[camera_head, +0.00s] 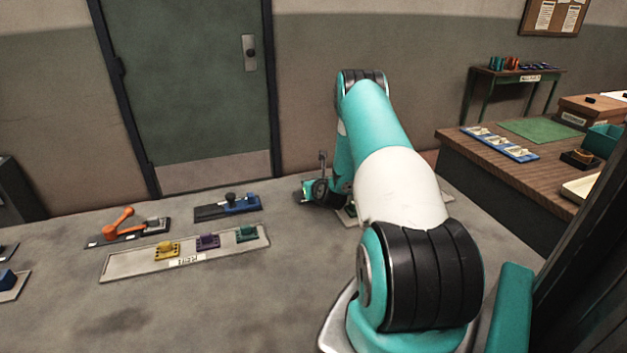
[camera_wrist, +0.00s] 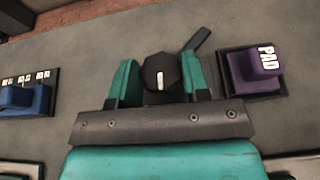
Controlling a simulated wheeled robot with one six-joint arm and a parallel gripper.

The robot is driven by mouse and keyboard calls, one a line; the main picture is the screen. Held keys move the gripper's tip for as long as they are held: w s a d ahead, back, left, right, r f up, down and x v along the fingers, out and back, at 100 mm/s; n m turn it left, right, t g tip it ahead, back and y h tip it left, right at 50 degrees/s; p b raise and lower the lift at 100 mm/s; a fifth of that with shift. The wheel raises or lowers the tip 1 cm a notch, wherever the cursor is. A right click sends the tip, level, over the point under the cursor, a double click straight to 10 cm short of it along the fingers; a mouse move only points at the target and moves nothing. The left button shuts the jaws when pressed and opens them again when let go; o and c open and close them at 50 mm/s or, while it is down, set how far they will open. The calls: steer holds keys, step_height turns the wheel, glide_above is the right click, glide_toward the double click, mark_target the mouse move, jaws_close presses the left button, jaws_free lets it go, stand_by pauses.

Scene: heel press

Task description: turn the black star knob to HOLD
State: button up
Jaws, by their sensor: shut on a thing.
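The black star knob (camera_wrist: 160,66) is in the wrist view, between the two teal fingers of my gripper (camera_wrist: 160,82). My gripper is shut on it. A short white mark on the knob's top points roughly up and down in that view. A dark bar sticks out behind the knob toward the upper right. No HOLD label can be made out. In the head view my gripper (camera_head: 318,193) is low over the grey surface behind my arm, and I cannot make out the knob there.
In the wrist view a purple block marked PAD (camera_wrist: 262,66) stands close right of the gripper, and a blue labelled part (camera_wrist: 28,95) lies left. In the head view, a pale plate (camera_head: 125,270) with coloured knobs and an orange lever (camera_head: 121,222) are left; a wooden bench (camera_head: 480,160) is right.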

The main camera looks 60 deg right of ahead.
stand_by(0.4)
steer(key=o, duration=1.3)
steer(key=shift+b+v, duration=3.95)
steer(key=shift+v, duration=4.85)
